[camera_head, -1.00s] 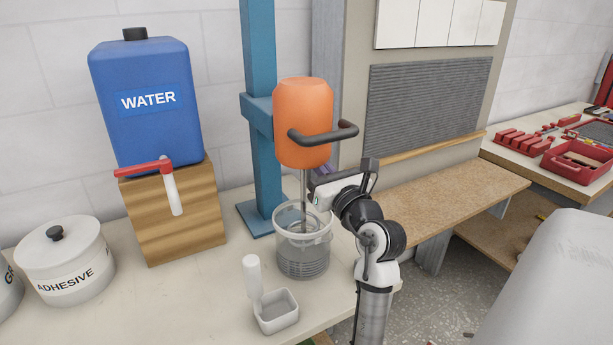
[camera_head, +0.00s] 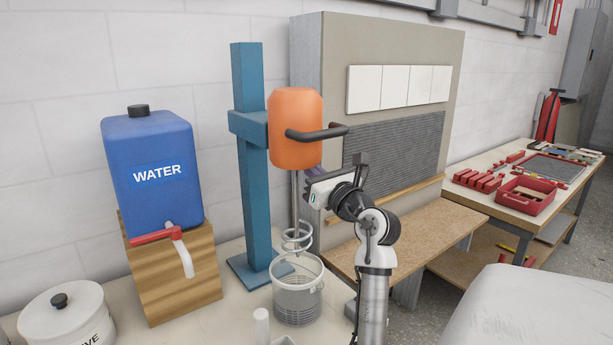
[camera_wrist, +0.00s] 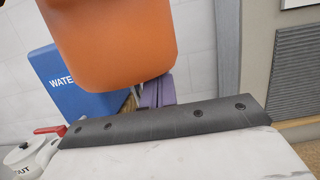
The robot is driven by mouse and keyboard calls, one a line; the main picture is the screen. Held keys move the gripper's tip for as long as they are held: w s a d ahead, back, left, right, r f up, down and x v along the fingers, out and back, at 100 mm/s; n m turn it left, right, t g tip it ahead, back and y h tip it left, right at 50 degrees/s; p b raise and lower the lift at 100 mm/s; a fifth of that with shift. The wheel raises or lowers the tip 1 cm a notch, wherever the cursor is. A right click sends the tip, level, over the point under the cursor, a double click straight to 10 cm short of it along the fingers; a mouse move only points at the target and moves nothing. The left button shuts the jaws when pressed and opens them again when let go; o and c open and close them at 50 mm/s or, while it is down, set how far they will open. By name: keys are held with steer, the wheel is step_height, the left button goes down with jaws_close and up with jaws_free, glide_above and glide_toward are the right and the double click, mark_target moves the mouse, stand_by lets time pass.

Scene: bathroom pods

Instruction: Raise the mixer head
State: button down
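The orange mixer head (camera_head: 296,135) hangs on the blue stand post (camera_head: 252,185), with dark handles at its front. Its spiral whisk (camera_head: 297,238) is above the grey basket-like bucket (camera_head: 298,302), with its lower end close to the rim. My gripper (camera_head: 312,171) is at the underside of the mixer head, on its right. In the wrist view, the orange mixer head (camera_wrist: 112,42) fills the upper middle and hides the fingertips. My purple fingers (camera_wrist: 156,92) lie side by side with nothing seen between them; they look shut and appear to touch the head from below.
A blue water tank (camera_head: 152,172) with a red tap stands on a wooden block at left. A white adhesive pot (camera_head: 62,318) is at the lower left. A panel with a wooden shelf (camera_head: 425,235) stands at right, behind my arm.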

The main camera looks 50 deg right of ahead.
steer(key=shift+d+r, duration=0.1)
steer(key=shift+r, duration=0.5)
